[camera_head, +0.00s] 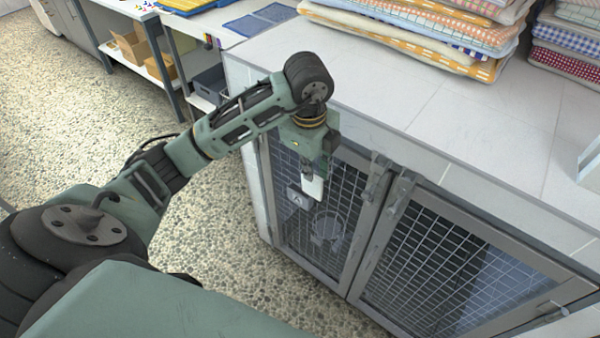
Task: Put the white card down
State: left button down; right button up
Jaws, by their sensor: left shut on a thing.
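The white card (313,190) hangs below my left gripper (309,172), which is shut on it. Gripper and card are in front of the left kennel door (345,240), near its upper part. I cannot tell whether the card touches the mesh. A small grey tag (298,198) with a pale mark shows on the door just left of and below the card. My right gripper is not in view.
A tiled counter (420,100) tops the kennels, with folded towel stacks (430,35) at the back and right. The right kennel door (450,275) looks shut. A bench with cardboard boxes (130,48) stands at upper left. The speckled floor is clear.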

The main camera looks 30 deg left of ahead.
pick_arm(q)
jog(key=w+a+f, duration=0.1)
jog(key=a+f, duration=0.1)
jog(key=w+a+f, duration=0.1)
jog(key=a+f, duration=0.1)
jog(key=f, duration=0.1)
jog(key=w+a+f+p, duration=0.1)
jog(key=f, duration=0.2)
jog(key=shift+w+a, duration=0.15)
jog(key=shift+a, duration=0.25)
jog(key=c, duration=2.3)
grip_release()
jog(key=shift+f, duration=0.15)
jog(key=shift+o, duration=1)
jog(key=shift+w+f, duration=0.15)
jog(key=shift+w, duration=0.05)
jog(key=shift+o, duration=0.9)
jog(key=shift+w+a+f, duration=0.1)
jog(key=shift+w+a, duration=0.05)
jog(key=shift+w, duration=0.1)
jog(key=shift+o, duration=0.4)
notch_tip(320, 180, up, 13)
jog(key=s, duration=0.1)
jog(key=shift+f+b, duration=0.2)
jog(key=shift+b, duration=0.2)
jog(key=shift+s+f, duration=0.1)
jog(key=shift+s, duration=0.1)
